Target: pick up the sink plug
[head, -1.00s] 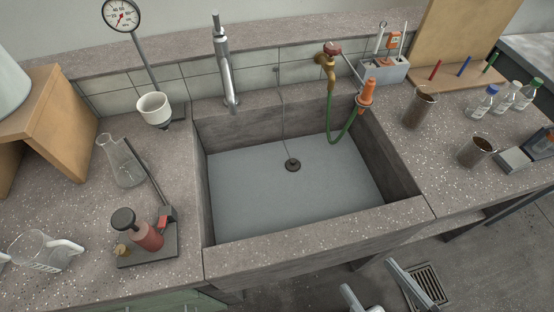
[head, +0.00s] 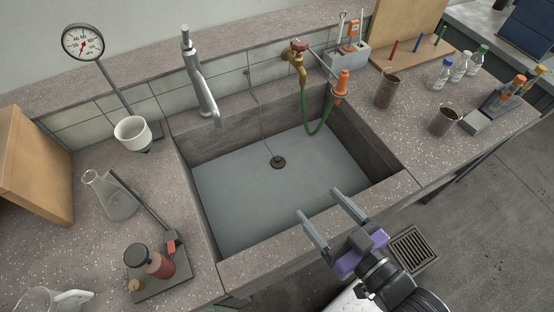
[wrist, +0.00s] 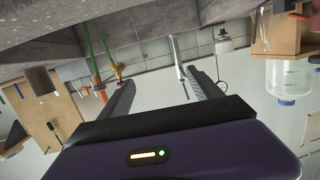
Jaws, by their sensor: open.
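The sink plug (head: 278,162) is a small dark round disc on the grey floor of the sink (head: 240,205), near its middle toward the back. A thin chain or cord rises from it up the back wall. My gripper (head: 323,210) is open and empty above the front right rim of the sink, apart from the plug. In the wrist view my gripper's two fingers (wrist: 165,92) are spread with nothing between them. The plug cannot be made out in the wrist view.
A metal faucet (head: 203,88) and a brass tap (head: 297,62) with a green hose (head: 304,108) stand behind the sink. A pump device (head: 152,265) and flask (head: 112,197) are at left. Brown beakers (head: 387,90) stand at right. The space above the sink is mostly clear.

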